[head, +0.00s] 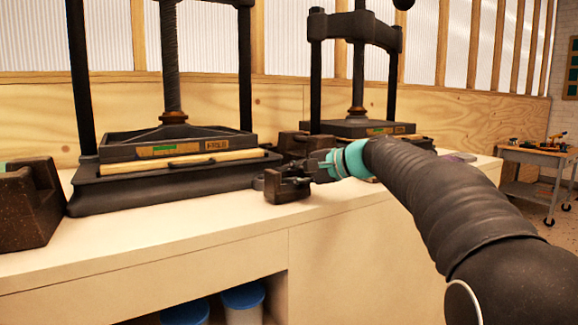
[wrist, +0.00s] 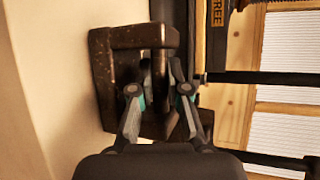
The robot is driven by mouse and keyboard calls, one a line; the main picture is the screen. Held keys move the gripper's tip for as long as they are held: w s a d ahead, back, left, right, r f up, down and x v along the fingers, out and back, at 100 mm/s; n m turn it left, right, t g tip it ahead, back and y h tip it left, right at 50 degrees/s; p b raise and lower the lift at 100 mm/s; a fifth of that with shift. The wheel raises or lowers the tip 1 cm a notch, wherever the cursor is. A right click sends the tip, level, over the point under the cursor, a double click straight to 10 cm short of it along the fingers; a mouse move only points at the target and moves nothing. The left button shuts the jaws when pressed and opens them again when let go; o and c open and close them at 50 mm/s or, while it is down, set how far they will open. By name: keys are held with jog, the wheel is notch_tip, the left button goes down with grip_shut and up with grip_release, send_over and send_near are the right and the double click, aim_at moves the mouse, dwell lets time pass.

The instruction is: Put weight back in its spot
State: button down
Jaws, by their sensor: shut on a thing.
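The weight is a dark, speckled block with a handle-like opening (wrist: 110,75). It fills the middle left of the wrist view, and in the head view it shows as a dark block (head: 287,187) at the counter's front, between the two presses. My gripper (wrist: 157,75) is shut on the weight, with its fingers reaching into the opening. In the head view my gripper (head: 318,168) comes in from the right. The fingertips are partly hidden, and I cannot tell whether the weight's underside touches the counter.
A black press (head: 165,190) stands left of the weight on the pale counter (head: 200,235). A second press (head: 358,127) stands behind on the right. Another dark block (head: 290,143) sits just behind the weight. A further dark block (head: 28,205) sits far left. The counter's front strip is clear.

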jog(key=shift+f, duration=0.1)
dwell(0.3)
jog(key=c, duration=1.6)
grip_release()
jog(key=shift+f, duration=0.25)
jog(key=o, duration=0.4)
jog(key=shift+o, duration=0.2)
jog(key=shift+r, duration=0.2)
jog(key=v, duration=1.2)
jog(key=shift+s, duration=0.1)
